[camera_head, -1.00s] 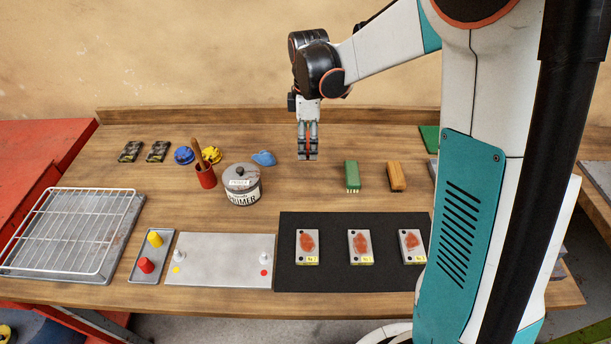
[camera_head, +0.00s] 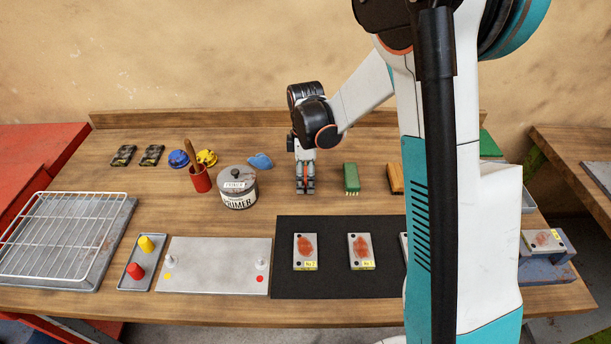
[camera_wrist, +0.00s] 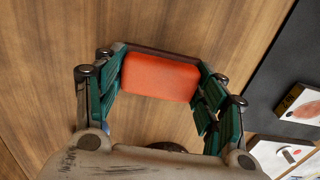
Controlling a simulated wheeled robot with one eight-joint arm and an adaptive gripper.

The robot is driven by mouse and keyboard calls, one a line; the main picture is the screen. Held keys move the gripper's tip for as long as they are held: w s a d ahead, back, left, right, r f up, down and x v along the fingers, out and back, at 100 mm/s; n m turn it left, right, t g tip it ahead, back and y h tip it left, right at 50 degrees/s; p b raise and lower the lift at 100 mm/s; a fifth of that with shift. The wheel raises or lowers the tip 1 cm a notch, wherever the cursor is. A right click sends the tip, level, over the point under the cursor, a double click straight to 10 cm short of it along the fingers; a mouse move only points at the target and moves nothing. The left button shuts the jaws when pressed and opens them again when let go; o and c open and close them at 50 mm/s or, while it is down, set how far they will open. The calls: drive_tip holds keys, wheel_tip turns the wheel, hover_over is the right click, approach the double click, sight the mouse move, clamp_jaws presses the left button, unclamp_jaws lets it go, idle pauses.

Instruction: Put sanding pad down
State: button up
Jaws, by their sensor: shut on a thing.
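My gripper (camera_head: 305,188) points straight down at the wooden bench, between the blue cloth-like item and the green block. It is shut on the sanding pad, an orange-red block (camera_wrist: 160,77) that fills the space between the green-lined fingers in the wrist view. In the head view only a thin reddish strip of the pad shows between the fingers. The fingertips are at or just above the bench top (camera_head: 330,208); I cannot tell whether the pad touches it.
A green brush-like block (camera_head: 351,178) and an orange-brown one (camera_head: 396,179) stand to the right. A primer tin (camera_head: 238,190) and blue item (camera_head: 259,162) are left. A black mat (camera_head: 335,283) with rusty plates lies in front. Bare wood surrounds the gripper.

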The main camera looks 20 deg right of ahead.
sight(306, 174)
drive_tip(key=o, duration=0.6)
drive_tip(key=shift+f, duration=0.15)
drive_tip(key=o, duration=0.4)
drive_tip(key=shift+o, duration=0.2)
wheel_tip(306, 174, up, 12)
drive_tip(key=r+p, duration=0.1)
drive_tip(key=p, duration=0.3)
drive_tip(key=s+r+m+t, duration=0.3)
drive_tip(key=s+r+m, duration=0.3)
drive_tip(key=s+r, duration=0.35)
drive_tip(key=s+m+t, duration=0.4)
drive_tip(key=s+m, duration=0.4)
drive_tip(key=s, duration=0.5)
drive_tip(key=shift+s+r, duration=0.25)
drive_tip(key=shift+r, duration=0.1)
